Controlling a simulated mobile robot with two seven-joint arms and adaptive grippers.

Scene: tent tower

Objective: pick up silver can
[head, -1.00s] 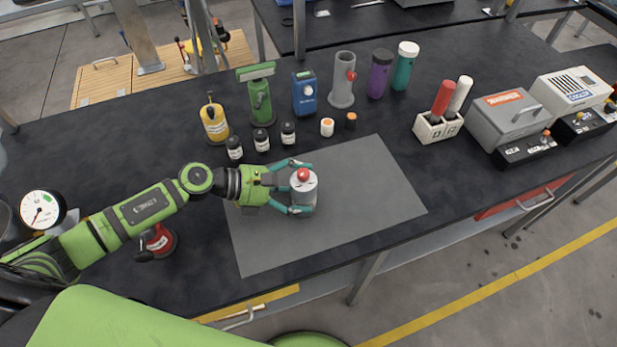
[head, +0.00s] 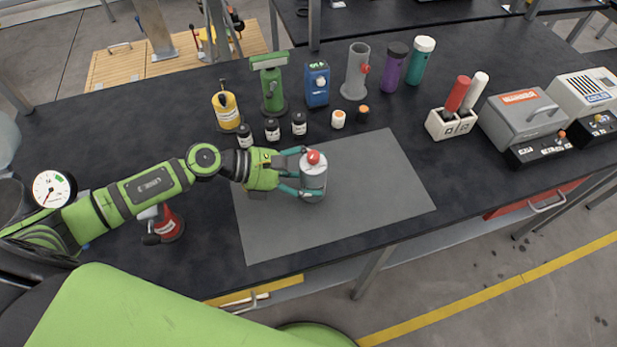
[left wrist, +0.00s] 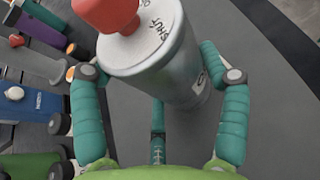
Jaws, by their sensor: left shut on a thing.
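The silver can (head: 315,177) has a red knob on its top and stands above the grey mat (head: 380,195). My left gripper (head: 300,177), with teal fingers, is shut on the can from its left side. In the left wrist view the can (left wrist: 165,65) is tilted in the picture between the teal fingers (left wrist: 165,100), with lettering on its lid. I cannot tell for sure whether its base touches the mat. My right gripper is not in view.
Small dark jars (head: 272,130), a yellow bottle (head: 226,108), a green device (head: 271,85) and a blue box (head: 316,84) stand behind the mat. A red-based object (head: 168,225) is below my left arm. The mat's right part is clear.

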